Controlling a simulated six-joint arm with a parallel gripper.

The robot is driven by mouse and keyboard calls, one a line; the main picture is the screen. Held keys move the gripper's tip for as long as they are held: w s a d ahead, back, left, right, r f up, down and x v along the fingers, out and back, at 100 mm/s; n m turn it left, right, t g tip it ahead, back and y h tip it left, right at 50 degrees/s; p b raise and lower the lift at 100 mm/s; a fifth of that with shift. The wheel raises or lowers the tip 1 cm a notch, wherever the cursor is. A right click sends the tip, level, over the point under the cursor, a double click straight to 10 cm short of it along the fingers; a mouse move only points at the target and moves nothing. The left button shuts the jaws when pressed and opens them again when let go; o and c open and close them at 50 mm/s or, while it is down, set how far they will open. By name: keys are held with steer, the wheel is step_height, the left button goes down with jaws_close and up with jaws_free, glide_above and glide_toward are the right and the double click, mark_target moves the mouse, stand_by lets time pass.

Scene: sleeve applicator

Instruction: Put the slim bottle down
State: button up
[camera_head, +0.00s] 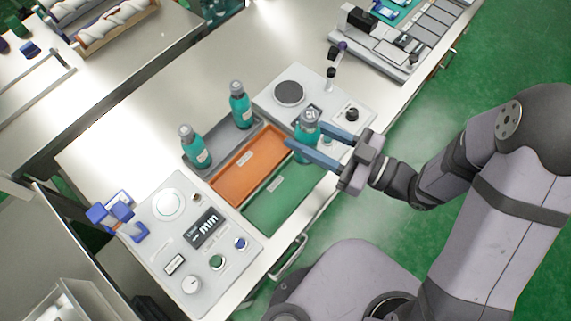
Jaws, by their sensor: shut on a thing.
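A teal bottle with a grey cap (307,122) is between the blue fingers of my gripper (304,135), which is shut on it. I take it to be the slim bottle. It looks upright, in front of the near edge of the applicator and by the far end of the green tray (285,205). Its base is partly hidden by a finger, and I cannot tell whether it touches anything. Two similar teal bottles stand on the grey tray: one at the left end (194,148), one at the right end (239,105).
The grey tray (222,143), an orange tray (249,165) and the green tray lie side by side. The applicator with a round dark plate (289,93) stands behind. A control panel (192,240) and a blue device (117,216) are at the left. Bare bench lies behind the trays.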

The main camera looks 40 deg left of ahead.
steer(key=shift+w+f, duration=0.1)
steer(key=shift+f, duration=2.9)
steer(key=shift+f+p, duration=0.1)
steer(key=shift+p, duration=0.2)
steer(key=shift+f, duration=1.75)
steer(key=shift+f, duration=0.15)
steer(key=o, duration=1.4)
